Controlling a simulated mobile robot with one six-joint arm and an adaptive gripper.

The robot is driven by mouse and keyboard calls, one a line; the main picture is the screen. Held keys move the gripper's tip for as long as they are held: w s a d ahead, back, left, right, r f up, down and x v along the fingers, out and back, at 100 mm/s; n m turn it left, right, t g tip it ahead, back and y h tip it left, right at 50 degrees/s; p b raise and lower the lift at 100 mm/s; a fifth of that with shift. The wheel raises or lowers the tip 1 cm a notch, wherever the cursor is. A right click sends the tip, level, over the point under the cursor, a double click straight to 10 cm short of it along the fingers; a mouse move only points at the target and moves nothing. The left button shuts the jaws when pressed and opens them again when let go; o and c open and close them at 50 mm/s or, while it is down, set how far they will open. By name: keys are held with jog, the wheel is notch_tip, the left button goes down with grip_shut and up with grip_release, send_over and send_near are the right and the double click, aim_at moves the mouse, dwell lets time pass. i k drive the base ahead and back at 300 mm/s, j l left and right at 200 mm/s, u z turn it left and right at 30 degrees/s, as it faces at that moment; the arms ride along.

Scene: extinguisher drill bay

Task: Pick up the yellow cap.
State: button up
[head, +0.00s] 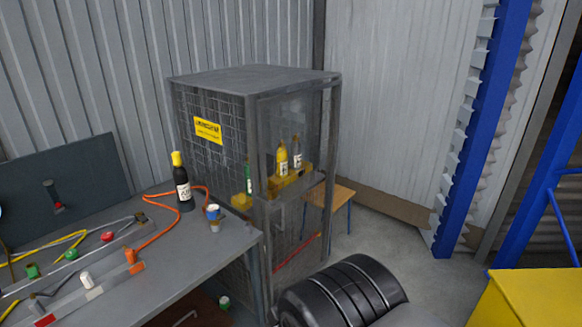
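A yellow cap (177,158) sits on the top of a dark bottle (183,190) with a pale label. The bottle stands upright near the back edge of the grey workbench (205,255), at the left in the head view. I cannot tell whether the cap is loose or fixed to the bottle. My gripper is not in view.
An orange hose (160,232) runs by the bottle, and a small cup (213,212) stands in front. Coloured pieces lie at the bench's left. A wire cage (220,160) with bottles stands behind. Black ribbed round objects (345,292) are at the bottom middle.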

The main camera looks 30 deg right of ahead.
aim_at(176, 156)
jog(key=i+j+z, duration=0.1)
jog(key=i+z, duration=0.2)
jog(key=i, duration=0.25)
jog(key=i+j+z, duration=0.3)
jog(key=i, duration=0.2)
jog(key=i+j+z, duration=0.3)
jog(key=i, duration=0.2)
